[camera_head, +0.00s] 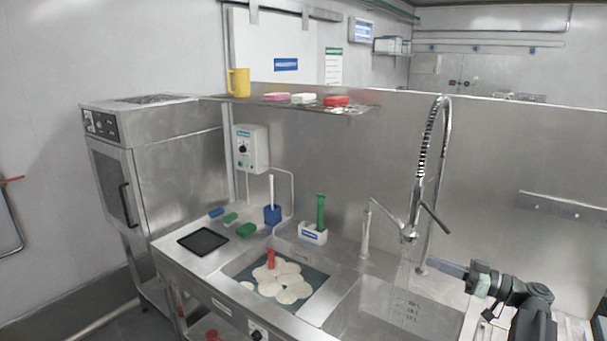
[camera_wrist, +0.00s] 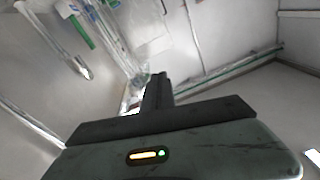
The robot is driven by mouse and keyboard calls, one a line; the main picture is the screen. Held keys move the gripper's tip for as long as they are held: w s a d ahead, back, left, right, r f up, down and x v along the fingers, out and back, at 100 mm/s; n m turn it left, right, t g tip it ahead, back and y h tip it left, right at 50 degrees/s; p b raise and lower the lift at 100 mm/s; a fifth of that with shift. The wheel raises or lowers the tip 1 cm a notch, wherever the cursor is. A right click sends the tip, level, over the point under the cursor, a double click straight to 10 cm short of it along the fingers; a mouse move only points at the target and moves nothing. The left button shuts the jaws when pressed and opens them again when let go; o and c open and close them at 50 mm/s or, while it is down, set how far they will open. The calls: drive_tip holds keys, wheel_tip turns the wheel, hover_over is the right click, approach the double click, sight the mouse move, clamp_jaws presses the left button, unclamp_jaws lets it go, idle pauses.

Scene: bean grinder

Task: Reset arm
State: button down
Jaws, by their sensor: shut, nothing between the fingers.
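My arm is at the lower right of the head view, beside the right end of the steel sink counter. My gripper (camera_head: 474,281) is near the counter's right side and holds nothing. In the wrist view my gripper's fingers (camera_wrist: 156,92) are together, forming one dark narrow shape above the wide gripper body. No object shows between them. The exact gap between the gripper and the counter cannot be told.
A tall faucet with a spring hose (camera_head: 424,165) stands left of my arm. The sink basin (camera_head: 350,310) and pale round items (camera_head: 280,283) lie further left. A steel wall panel (camera_head: 510,190) rises behind. A steel machine (camera_head: 165,160) stands at far left.

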drive_tip(key=s+a+f+m+g+h, duration=0.1)
drive_tip(key=a+f+m+g+h, duration=0.1)
drive_tip(key=a+f, duration=0.5)
drive_tip(key=s+a+f+m+g+h, duration=0.1)
drive_tip(key=a+f+g+h, duration=0.3)
drive_tip(key=a+f, duration=0.4)
drive_tip(key=s+a+f+m+g+h, duration=0.1)
drive_tip(key=a+f+m+g+h, duration=0.2)
drive_tip(key=a+f, duration=0.5)
drive_tip(key=shift+s+a+f+g+h, duration=0.1)
drive_tip(key=shift+s+a+g+h, duration=0.05)
drive_tip(key=shift+a+g, duration=0.25)
drive_tip(key=shift+s+a+f+g+h, duration=0.15)
drive_tip(key=shift+a+g, duration=0.15)
drive_tip(key=shift+g, duration=0.2)
drive_tip(key=h, duration=0.2)
drive_tip(key=s+f+m+h, duration=0.2)
drive_tip(key=h, duration=0.1)
drive_tip(key=shift+s+a+f+g+h, duration=0.25)
drive_tip(key=shift+a+g+h, duration=0.05)
drive_tip(key=c, duration=1.5)
unclamp_jaws()
drive_tip(key=shift+d, duration=0.1)
